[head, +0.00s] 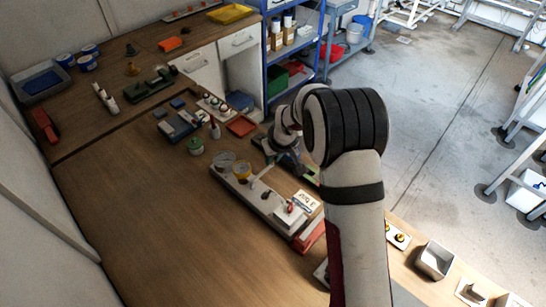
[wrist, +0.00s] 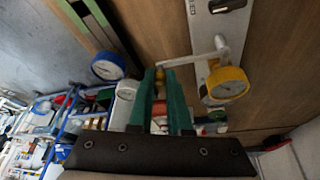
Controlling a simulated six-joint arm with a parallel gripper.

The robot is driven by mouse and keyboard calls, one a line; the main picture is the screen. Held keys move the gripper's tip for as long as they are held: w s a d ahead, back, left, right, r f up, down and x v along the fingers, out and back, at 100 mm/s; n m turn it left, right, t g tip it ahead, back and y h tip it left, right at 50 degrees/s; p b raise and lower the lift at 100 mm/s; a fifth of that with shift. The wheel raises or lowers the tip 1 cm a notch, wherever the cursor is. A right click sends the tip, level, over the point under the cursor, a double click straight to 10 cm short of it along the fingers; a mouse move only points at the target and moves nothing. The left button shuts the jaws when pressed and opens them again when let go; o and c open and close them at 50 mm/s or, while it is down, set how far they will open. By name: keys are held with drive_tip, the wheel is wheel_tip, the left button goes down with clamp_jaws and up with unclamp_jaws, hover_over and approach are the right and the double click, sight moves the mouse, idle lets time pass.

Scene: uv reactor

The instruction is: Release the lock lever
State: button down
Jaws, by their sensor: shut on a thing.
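The lock lever (wrist: 192,58) looks like a pale arm reaching left from a post on a light grey base plate (wrist: 205,28) in the wrist view. Its yellowish end lies between the tips of my gripper (wrist: 160,74), whose teal fingers are shut on it. A yellow-rimmed round gauge (wrist: 227,83) sits on the plate just right of the fingers. In the head view the plate (head: 248,195) lies on the wooden bench, with the pale lever (head: 262,176) rising from it. My fingers are hard to make out there, close to the arm.
A blue-rimmed gauge (wrist: 108,67) stands left of my fingers in the wrist view. In the head view, a green-lidded jar (head: 195,146) and a blue-grey device (head: 180,125) stand beyond the plate. A red block (head: 309,235) is at its near end. The bench's left front is clear.

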idle(0.7)
drive_tip(key=shift+s+d+m+h, duration=0.3)
drive_tip(key=shift+s+m+h, duration=0.45)
drive_tip(key=shift+m, duration=0.75)
drive_tip(key=shift+s+d+m+h, duration=0.3)
drive_tip(key=shift+s+m+h, duration=0.15)
drive_tip(key=shift+s+m, duration=0.85)
drive_tip(key=shift+s+d+m+h, duration=0.3)
drive_tip(key=shift+s+m+h, duration=0.35)
drive_tip(key=shift+m, duration=1.05)
drive_tip(key=shift+s, duration=0.15)
drive_tip(key=c, duration=0.9)
unclamp_jaws()
drive_tip(key=shift+o, duration=0.2)
drive_tip(key=v, duration=1.5)
drive_tip(key=shift+s+r, duration=0.25)
drive_tip(key=shift+r, duration=0.1)
